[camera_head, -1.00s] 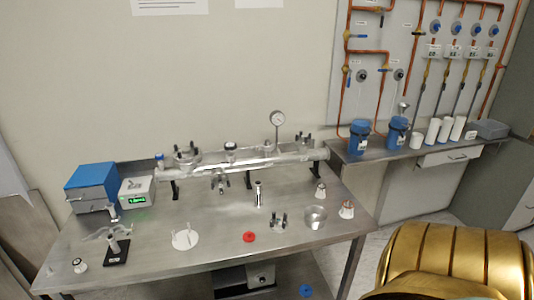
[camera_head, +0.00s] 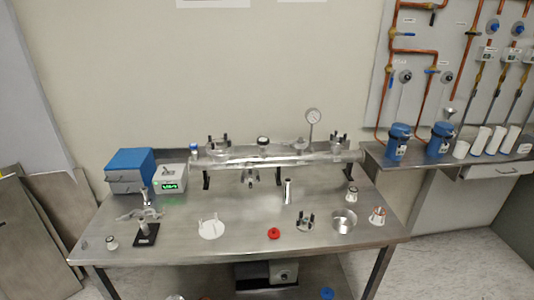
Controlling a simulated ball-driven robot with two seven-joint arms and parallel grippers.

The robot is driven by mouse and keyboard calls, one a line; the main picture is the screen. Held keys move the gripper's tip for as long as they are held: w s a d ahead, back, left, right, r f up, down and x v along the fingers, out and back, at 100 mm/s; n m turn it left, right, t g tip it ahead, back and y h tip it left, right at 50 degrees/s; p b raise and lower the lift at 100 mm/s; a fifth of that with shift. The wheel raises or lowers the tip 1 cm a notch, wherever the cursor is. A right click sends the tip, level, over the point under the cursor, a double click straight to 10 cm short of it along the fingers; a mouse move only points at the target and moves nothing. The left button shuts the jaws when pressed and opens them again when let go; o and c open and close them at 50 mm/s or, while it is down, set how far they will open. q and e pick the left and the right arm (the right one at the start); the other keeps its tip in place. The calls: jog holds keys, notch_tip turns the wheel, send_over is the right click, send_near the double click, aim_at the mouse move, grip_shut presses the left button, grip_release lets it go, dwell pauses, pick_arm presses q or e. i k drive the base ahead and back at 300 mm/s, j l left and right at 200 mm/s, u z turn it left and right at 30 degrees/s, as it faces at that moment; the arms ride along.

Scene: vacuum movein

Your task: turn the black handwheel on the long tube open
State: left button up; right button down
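The long metal tube (camera_head: 290,160) lies level across the back of the steel table, raised on black supports. A small black-topped knob or handwheel (camera_head: 263,141) stands on top of the tube near its middle. Clamped fittings with black knobs stand near the tube's left end (camera_head: 218,144) and right end (camera_head: 339,142). A blue-capped part (camera_head: 194,148) sits at the tube's far left. A round dial gauge (camera_head: 313,116) rises from the right half. Neither of my grippers shows in the view now.
A side bench with blue canisters (camera_head: 398,140) stands right. Floor right of the table is clear.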

aim_at(262, 141)
jog(key=i+j+z, duration=0.2)
jog(key=j+z, duration=0.15)
jog(key=z, duration=0.15)
jog(key=i+j+z, duration=0.1)
jog(key=j+z, duration=0.75)
jog(key=z, duration=0.15)
